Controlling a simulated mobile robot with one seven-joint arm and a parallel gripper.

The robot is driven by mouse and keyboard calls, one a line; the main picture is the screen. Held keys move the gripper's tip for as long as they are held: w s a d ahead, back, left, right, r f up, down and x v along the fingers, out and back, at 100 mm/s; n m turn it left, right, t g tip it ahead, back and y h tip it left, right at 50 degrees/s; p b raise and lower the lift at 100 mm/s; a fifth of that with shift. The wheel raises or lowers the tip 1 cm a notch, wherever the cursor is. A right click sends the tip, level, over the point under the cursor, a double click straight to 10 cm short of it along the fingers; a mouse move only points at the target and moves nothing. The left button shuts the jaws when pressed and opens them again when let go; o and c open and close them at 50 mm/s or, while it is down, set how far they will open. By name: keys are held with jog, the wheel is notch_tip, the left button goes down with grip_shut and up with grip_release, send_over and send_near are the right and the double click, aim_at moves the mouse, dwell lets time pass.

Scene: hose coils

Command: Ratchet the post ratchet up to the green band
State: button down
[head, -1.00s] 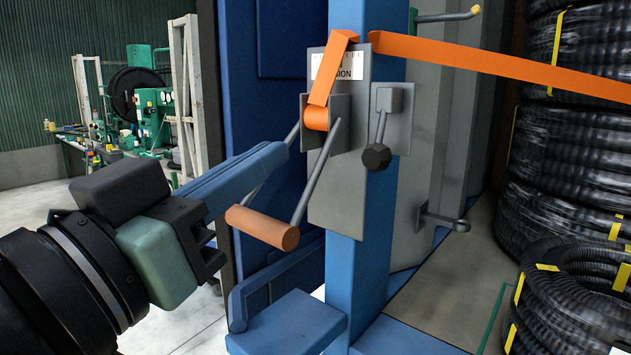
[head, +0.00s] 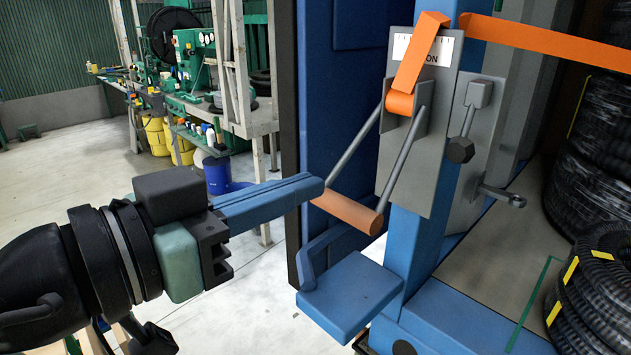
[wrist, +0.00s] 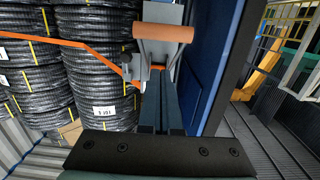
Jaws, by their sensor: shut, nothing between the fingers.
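The post ratchet is a grey plate (head: 420,165) on a blue post (head: 408,255), with an orange strap (head: 412,65) wound at its drum. Its crank has two grey rods and an orange grip (head: 347,212), which hangs low, left of the plate. The grip also shows in the wrist view (wrist: 163,32). A white scale label (head: 443,50) at the plate's top is partly covered by the strap; I see no green band on it. My gripper (head: 318,188) is shut and empty. Its fingertips are close to the grip's left end; I cannot tell whether they touch it.
A grey lever with a dark knob (head: 460,150) is right of the plate. A blue ledge (head: 350,293) juts out below the grip. Black hose coils (head: 595,285) stand at right. A workbench (head: 225,125) is far behind; open floor lies at left.

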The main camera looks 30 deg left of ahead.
aim_at(339, 209)
jog(key=shift+w+d+f+p, duration=0.3)
jog(key=shift+w+f, duration=0.4)
jog(key=shift+f, duration=0.1)
jog(key=shift+w+d+f+p, duration=0.25)
jog(key=shift+w+f+p, duration=0.05)
jog(key=shift+w+f, duration=0.45)
jog(key=shift+f, duration=0.1)
jog(key=shift+w+d+f+t+b, duration=0.1)
jog(key=shift+f+t+b, duration=0.25)
jog(key=shift+b, duration=0.8)
jog(key=shift+f+b, duration=0.25)
jog(key=shift+b, duration=0.35)
jog(key=w+d+f+t+h+b, duration=0.2)
jog(key=w+f+t+b, duration=0.3)
jog(key=b, duration=1.5)
jog(key=shift+w+d+f+b, duration=0.35)
jog(key=shift+w+b, duration=0.05)
jog(key=shift+w, duration=0.7)
